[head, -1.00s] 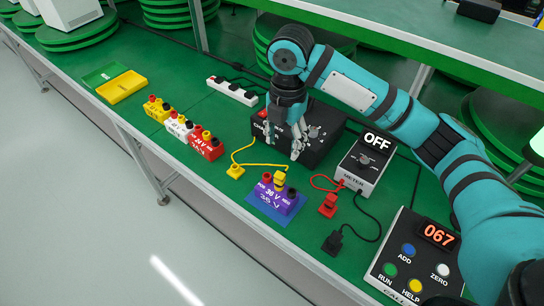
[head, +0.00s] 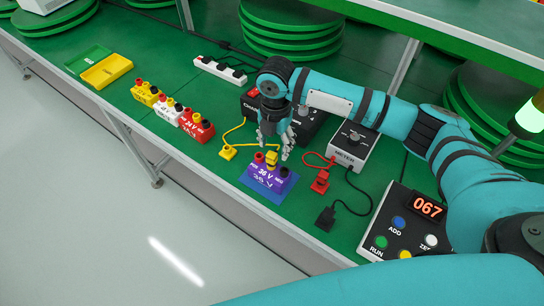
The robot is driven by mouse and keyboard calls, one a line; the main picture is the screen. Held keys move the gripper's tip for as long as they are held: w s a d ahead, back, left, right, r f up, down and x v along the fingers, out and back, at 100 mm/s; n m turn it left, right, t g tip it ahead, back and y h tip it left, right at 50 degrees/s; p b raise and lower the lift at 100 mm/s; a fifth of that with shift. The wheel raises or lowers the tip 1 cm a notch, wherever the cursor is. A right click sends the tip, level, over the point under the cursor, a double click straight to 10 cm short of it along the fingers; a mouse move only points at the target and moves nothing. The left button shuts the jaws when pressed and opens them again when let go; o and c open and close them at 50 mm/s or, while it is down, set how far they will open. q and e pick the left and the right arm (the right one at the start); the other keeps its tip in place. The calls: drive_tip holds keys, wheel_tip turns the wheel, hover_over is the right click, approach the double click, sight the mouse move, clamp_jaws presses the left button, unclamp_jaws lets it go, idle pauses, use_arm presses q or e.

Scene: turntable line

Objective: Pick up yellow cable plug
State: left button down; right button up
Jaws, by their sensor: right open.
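A yellow cable plug (head: 271,159) stands upright on top of the purple 36 V block (head: 268,178), between its red and black posts. Another yellow plug (head: 227,152) lies on the green bench to the left, with a thin yellow cable (head: 232,130) running from it. My right gripper (head: 273,149) points down, open and empty, just above and behind the plug on the block. Its fingers are apart, and I cannot tell whether one touches the plug. My left gripper is out of view.
A red plug (head: 320,182) and a black plug (head: 326,218) lie right of the block. A meter (head: 352,146) and a button box (head: 396,229) stand further right. Red, white and yellow blocks (head: 145,93) line the left. The bench's front edge is close to the purple block.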

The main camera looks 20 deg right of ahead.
sight(274, 153)
drive_tip(key=f, duration=0.4)
drive_tip(key=shift+w+a+p, duration=0.1)
drive_tip(key=shift+w+p, duration=0.1)
drive_tip(key=shift+p, duration=0.2)
drive_tip(key=shift+f, duration=0.3)
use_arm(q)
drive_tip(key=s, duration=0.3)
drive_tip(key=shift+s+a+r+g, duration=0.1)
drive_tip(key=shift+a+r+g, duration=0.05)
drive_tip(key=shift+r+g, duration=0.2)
use_arm(e)
drive_tip(key=c, duration=1.1)
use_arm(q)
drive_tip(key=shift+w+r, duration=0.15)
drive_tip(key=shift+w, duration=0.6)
use_arm(e)
drive_tip(key=shift+r, duration=0.1)
